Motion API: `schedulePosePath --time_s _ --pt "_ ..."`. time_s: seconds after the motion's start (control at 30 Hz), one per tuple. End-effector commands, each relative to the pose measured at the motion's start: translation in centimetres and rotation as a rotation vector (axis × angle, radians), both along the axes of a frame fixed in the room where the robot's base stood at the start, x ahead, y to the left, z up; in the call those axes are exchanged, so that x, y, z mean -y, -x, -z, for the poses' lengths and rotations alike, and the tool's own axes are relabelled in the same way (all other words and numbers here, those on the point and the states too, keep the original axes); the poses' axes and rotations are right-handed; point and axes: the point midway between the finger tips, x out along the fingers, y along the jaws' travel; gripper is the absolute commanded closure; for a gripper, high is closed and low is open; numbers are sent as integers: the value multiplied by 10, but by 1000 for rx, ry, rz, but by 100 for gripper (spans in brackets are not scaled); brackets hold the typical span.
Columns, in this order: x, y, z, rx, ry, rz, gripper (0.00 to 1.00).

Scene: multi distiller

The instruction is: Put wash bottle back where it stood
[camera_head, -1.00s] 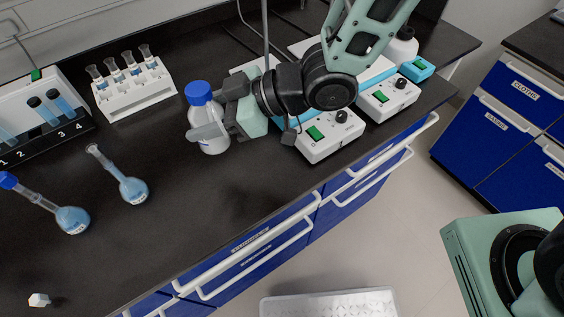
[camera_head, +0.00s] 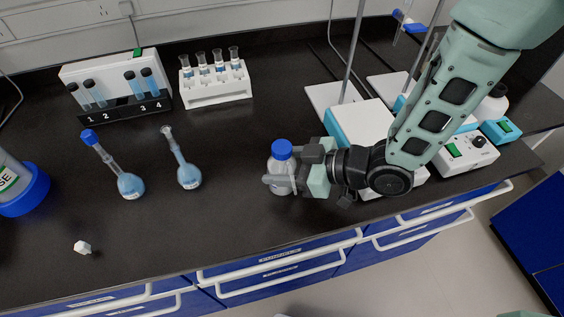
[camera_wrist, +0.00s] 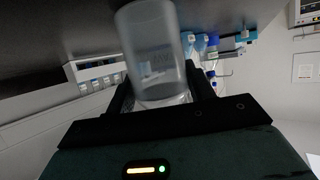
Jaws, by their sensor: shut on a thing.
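The wash bottle (camera_head: 281,164), a whitish bottle with a blue cap, is upright near the front edge of the bench in the head view. My gripper (camera_head: 287,180) comes from the right and is shut around its body. I cannot tell whether its base touches the black benchtop or is slightly above it. In the wrist view the bottle (camera_wrist: 152,45) is a translucent cylinder with a faint label, between the two dark fingers of my gripper (camera_wrist: 160,88).
Two blue-liquid flasks (camera_head: 131,185) (camera_head: 188,175) stand left of the bottle. A white rack (camera_head: 215,92) and a numbered tube stand (camera_head: 125,112) are behind. White-and-blue devices (camera_head: 357,130) lie right, partly behind my arm. A small white piece (camera_head: 83,247) lies front left. Bench between is clear.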

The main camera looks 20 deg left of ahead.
Motion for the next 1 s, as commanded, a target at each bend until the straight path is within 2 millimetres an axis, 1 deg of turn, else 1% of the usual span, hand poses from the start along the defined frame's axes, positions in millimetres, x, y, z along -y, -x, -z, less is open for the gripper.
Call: schedulePosePath --time_s 0.17,0.3,0.33,0.37,0.4,0.67,0.77,0.87,1.0 --pt "0 0 -1 0 -2 0 60" --pt "0 0 4 0 -2 0 60" --pt "0 0 3 0 -1 0 39" --pt "0 0 3 0 -1 0 30" --pt "0 0 3 0 -1 0 25" --pt "0 0 2 0 -1 0 25" --pt "0 0 -3 0 -1 0 25" --pt "12 -1 -5 0 0 3 25" --pt "39 0 -15 1 0 5 25"
